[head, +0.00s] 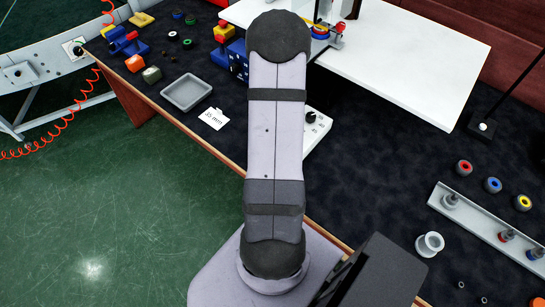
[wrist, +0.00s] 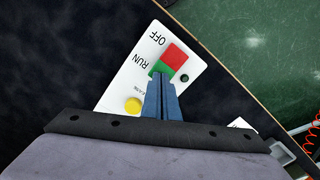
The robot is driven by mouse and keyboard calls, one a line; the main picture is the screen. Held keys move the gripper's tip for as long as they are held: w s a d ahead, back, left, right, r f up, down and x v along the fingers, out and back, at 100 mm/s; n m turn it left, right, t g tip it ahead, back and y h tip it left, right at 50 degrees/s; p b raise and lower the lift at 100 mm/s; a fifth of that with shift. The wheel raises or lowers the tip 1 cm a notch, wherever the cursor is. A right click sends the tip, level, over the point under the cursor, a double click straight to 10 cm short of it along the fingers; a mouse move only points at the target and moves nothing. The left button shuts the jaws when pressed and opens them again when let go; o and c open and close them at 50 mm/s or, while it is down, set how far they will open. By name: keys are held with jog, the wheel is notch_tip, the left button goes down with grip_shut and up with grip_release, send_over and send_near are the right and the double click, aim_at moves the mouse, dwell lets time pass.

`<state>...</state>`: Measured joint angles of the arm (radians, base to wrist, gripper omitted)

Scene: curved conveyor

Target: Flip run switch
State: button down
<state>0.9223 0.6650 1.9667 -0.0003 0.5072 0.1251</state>
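In the wrist view a white panel (wrist: 120,82) carries the printed words OFF and RUN. Its rocker switch has a red part (wrist: 174,55) near OFF and a green part (wrist: 162,69) near RUN. My gripper (wrist: 161,76) shows as two blue fingers lying together, shut with nothing seen between them. The fingertips are over the green part and hide some of it; I cannot tell if they touch. A yellow button (wrist: 133,105) sits lower on the panel. In the head view my arm hides the gripper and the switch.
A white panel with a black knob (head: 311,117) shows partly behind my arm. A grey tray (head: 187,92) and a "35 mm" card (head: 214,119) lie to the left. A rail (head: 480,228) with fittings is at the right. The dark tabletop (head: 385,165) between is mostly clear.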

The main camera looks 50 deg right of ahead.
jog(key=shift+f, duration=0.4)
jog(key=shift+r, duration=0.15)
jog(key=shift+r+p, duration=2.85)
jog(key=shift+r, duration=0.55)
jog(key=s+a+n+g+y, duration=0.1)
jog(key=s+a+g+y, duration=0.15)
jog(key=s+a, duration=0.55)
jog(key=w+a+r+n, duration=0.2)
jog(key=a+r+n, duration=0.1)
jog(key=a, duration=0.4)
jog(key=w+a+r+n+t+h, duration=0.1)
jog(key=a+r+n, duration=0.3)
jog(key=a, duration=0.4)
jog(key=w+a+r+n+t+h, duration=0.1)
jog(key=w+a+r+n, duration=0.2)
jog(key=a, duration=0.5)
notch_tip(320, 180, up, 2)
jog(key=shift+w+r+n, duration=0.1)
jog(key=shift+w+n, duration=0.15)
jog(key=shift+n, duration=0.25)
